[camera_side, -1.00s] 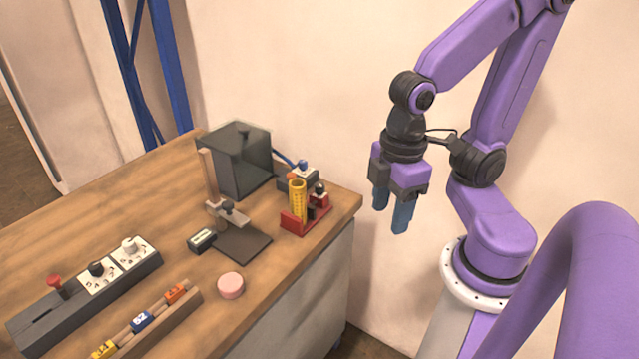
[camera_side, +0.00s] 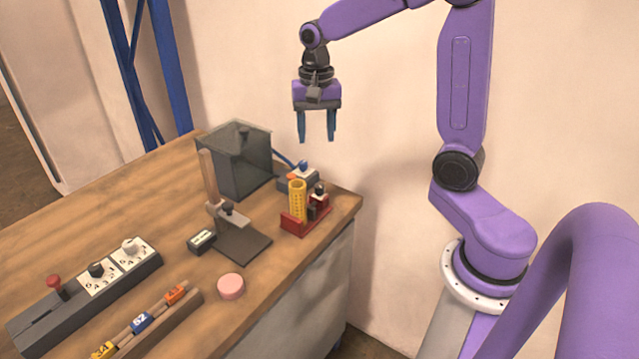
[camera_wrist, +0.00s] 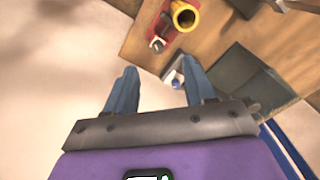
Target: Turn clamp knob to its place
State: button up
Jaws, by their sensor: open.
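A small stand with a wooden post (camera_side: 208,178) and a dark base plate (camera_side: 244,243) stands mid-table in the side view. A clamp with a dark knob (camera_side: 228,207) sits low at the post; its exact angle is too small to tell. Two dials on a grey strip also carry knobs, one black (camera_side: 96,269) and one white (camera_side: 129,246). My gripper (camera_side: 317,139) is open and empty, pointing down in the air above the table's back right corner, apart from the clamp. Its two blue fingers are spread in the wrist view (camera_wrist: 161,72).
A dark see-through chamber (camera_side: 233,162) stands at the back. A red rack (camera_side: 293,222) with a yellow cylinder (camera_side: 297,198) and a small blue-knobbed box (camera_side: 299,177) are near the right edge. A pink disc (camera_side: 231,286) and a wooden holder with numbered tags (camera_side: 160,322) lie in front.

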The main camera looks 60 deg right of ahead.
aim_at(320, 185)
jog(key=d+f+m, duration=0.1)
jog(key=f, duration=0.4)
jog(key=w+d+f+m, duration=0.1)
jog(key=f, duration=0.5)
jog(key=d+f, duration=0.1)
jog(key=f, duration=0.5)
jog(key=shift+w+d+f+m, duration=0.2)
jog(key=shift+w+d+m, duration=0.15)
jog(key=shift+m, duration=0.05)
grip_shut()
